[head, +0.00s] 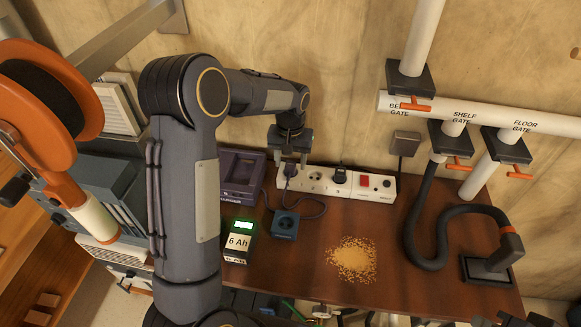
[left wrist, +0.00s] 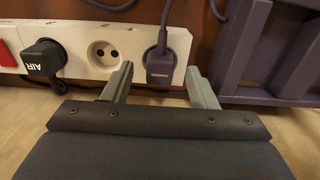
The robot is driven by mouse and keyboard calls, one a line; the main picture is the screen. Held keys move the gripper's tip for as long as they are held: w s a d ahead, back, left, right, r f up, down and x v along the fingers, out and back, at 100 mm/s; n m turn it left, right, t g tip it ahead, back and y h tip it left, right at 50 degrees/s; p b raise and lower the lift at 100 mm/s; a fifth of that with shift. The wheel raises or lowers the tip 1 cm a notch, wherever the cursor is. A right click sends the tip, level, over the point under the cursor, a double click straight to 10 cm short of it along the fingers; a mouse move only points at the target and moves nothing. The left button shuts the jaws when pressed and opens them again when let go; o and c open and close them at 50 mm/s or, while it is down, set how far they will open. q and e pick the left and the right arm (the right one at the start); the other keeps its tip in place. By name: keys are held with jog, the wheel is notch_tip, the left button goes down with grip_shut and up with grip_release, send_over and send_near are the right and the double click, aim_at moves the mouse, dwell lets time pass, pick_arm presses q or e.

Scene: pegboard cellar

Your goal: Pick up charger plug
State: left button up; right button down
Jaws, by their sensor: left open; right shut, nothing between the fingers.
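The charger plug (left wrist: 160,68), dark purple with a cable rising from it in the left wrist view, sits in an end socket of the white power strip (left wrist: 100,42). In the head view the plug (head: 290,170) is partly hidden by my left gripper (head: 292,158). My left gripper is open, pointing down at that end of the strip. In the left wrist view its two fingers (left wrist: 160,82) stand on either side of the plug, with visible gaps. Contact does not show.
A black AIR plug (left wrist: 43,62) and an empty socket (left wrist: 104,54) are beside the plug. The purple charger (head: 241,174) stands left of the strip. A hose (head: 425,258) lies right.

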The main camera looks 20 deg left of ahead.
pick_arm(q)
jog(key=shift+f, duration=0.55)
grip_shut()
jog(key=shift+r, duration=0.1)
